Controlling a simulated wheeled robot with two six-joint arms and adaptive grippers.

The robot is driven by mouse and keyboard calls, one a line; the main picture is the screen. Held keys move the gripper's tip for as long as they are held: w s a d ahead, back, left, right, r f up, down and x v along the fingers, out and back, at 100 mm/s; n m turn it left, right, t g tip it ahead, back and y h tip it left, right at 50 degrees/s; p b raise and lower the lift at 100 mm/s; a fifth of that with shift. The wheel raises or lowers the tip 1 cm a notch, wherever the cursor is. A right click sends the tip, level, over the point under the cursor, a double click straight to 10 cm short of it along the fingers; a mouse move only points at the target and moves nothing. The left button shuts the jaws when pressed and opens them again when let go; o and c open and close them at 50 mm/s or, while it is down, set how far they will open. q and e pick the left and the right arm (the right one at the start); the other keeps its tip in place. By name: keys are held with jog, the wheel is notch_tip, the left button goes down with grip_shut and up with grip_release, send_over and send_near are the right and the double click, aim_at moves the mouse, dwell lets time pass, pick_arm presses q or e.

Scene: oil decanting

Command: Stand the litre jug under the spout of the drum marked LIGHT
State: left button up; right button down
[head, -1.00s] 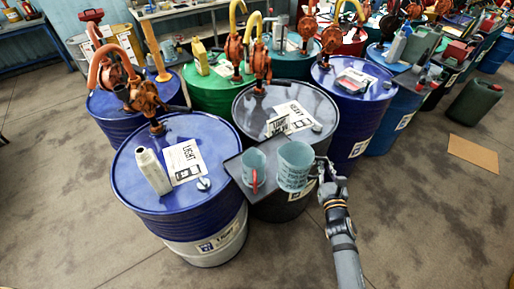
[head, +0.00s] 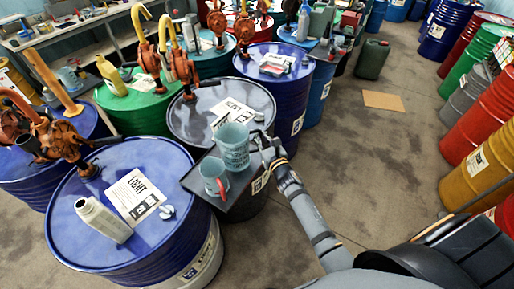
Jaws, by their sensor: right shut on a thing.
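The LIGHT drum (head: 105,230) is blue with a white lower band. Its label (head: 135,197) reads LIGHT. An orange pump (head: 62,142) stands at its far left edge. A larger translucent blue jug (head: 232,148) with markings is at the far end of a dark tray (head: 240,196). A smaller jug (head: 212,172) with a red handle stands nearer on the tray. My right gripper (head: 262,146) is shut on the larger jug's right side. I cannot tell whether that jug touches the tray. My left gripper is out of view.
A pale bottle (head: 103,218) stands on the LIGHT drum. The black HEAVY drum (head: 187,128) is behind the tray. Green and blue drums with pumps crowd the back. Floor on the right is open, with cardboard (head: 383,101) and a green can (head: 372,60).

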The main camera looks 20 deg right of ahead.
notch_tip(320, 180, down, 3)
jog(key=shift+s+d+f+b, duration=0.1)
jog(key=shift+s+d+b, duration=0.05)
jog(key=shift+b, duration=1.05)
jog(key=shift+f, duration=0.15)
jog(key=shift+f, duration=0.1)
jog(key=c, duration=1.4)
grip_release()
